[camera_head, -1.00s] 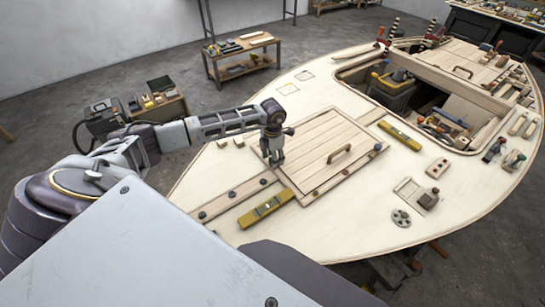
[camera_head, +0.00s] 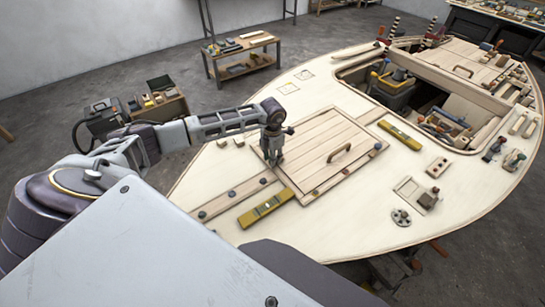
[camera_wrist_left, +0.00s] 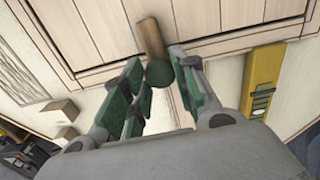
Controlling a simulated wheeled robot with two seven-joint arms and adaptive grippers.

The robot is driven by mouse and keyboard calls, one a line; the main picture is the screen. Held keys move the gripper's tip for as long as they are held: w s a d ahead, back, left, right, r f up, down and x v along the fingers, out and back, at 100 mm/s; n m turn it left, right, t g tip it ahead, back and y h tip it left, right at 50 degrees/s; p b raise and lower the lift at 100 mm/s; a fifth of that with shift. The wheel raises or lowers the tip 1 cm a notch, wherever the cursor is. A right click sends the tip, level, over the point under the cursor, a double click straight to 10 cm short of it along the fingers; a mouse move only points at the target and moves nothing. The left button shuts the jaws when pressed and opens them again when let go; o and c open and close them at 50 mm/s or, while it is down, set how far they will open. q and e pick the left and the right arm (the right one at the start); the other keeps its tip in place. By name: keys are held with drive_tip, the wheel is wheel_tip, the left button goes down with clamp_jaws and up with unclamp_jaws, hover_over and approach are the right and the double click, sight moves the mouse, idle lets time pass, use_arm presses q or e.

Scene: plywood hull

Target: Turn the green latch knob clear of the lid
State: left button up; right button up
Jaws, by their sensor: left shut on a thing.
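The green latch knob (camera_wrist_left: 159,73) shows in the left wrist view between the fingertips of my left gripper (camera_wrist_left: 157,75). The fingers with green pads are shut on it. A brown wooden latch bar (camera_wrist_left: 152,38) runs from the knob over the edge of the pale plank lid (camera_wrist_left: 95,35). In the head view, my left gripper (camera_head: 274,158) points down at the near left edge of the lid (camera_head: 318,148). The knob is hidden behind the gripper there. My right gripper is not in view.
A yellow level (camera_head: 265,209) lies on the deck near the lid; it also shows in the wrist view (camera_wrist_left: 262,82). Another level (camera_head: 400,135) lies beyond. The lid has a wooden handle (camera_head: 339,153). An open hatch with tools lies farther right.

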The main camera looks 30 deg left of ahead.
use_arm(q)
drive_tip(key=shift+n, duration=0.4)
drive_tip(key=n, duration=0.4)
drive_tip(key=shift+b, duration=0.4)
drive_tip(key=n, duration=1)
drive_tip(key=shift+w, duration=0.1)
drive_tip(key=n, duration=0.4)
drive_tip(key=shift+n+p, duration=0.3)
drive_tip(key=shift+n, duration=0.1)
drive_tip(key=shift+r, duration=0.1)
drive_tip(key=o, duration=1.1)
drive_tip(key=shift+c, duration=0.2)
